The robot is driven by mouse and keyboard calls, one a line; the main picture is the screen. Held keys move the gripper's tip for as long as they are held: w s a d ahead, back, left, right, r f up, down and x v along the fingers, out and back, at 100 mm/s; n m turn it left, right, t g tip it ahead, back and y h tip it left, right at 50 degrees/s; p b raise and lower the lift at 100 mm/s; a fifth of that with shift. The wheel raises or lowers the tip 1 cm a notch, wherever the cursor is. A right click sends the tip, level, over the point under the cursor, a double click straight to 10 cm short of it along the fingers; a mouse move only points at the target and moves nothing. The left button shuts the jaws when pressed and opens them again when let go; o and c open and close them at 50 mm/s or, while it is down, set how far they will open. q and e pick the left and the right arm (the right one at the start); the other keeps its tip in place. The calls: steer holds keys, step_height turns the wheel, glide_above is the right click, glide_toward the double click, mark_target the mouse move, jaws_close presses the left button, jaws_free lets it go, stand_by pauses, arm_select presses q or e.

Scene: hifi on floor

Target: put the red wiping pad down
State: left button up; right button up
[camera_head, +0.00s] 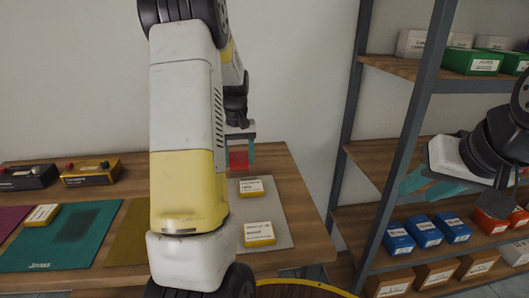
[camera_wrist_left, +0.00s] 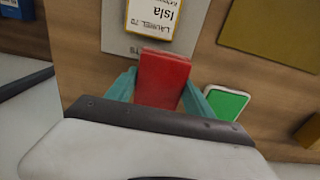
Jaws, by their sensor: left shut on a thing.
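The red wiping pad (camera_head: 238,160) is between the teal fingers of my left gripper (camera_head: 240,152), over the back right part of the wooden table (camera_head: 285,165). In the left wrist view the red pad (camera_wrist_left: 162,78) stands between both fingers of the left gripper (camera_wrist_left: 158,92), which is shut on it. I cannot tell whether its lower edge touches the table. My left arm hides part of the table's middle. My right gripper (camera_head: 430,184) is off to the right, in front of the shelf, with its teal fingers apart and nothing between them.
A grey mat (camera_head: 278,207) holds yellow-and-white labelled boxes (camera_head: 258,234). A green, white-edged item (camera_wrist_left: 227,103) lies close beside the left gripper. A metal-framed shelf (camera_head: 395,150) with small boxes stands right.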

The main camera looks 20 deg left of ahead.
arm_select(q)
steer(key=w, duration=0.3)
steer(key=w+a, duration=0.1)
steer(key=w, duration=0.2)
steer(key=w+f, duration=0.1)
steer(key=w, duration=0.2)
steer(key=shift+w+a, duration=0.15)
steer(key=shift+w, duration=0.15)
steer(key=shift+f, duration=1.65)
steer(key=shift+f, duration=0.15)
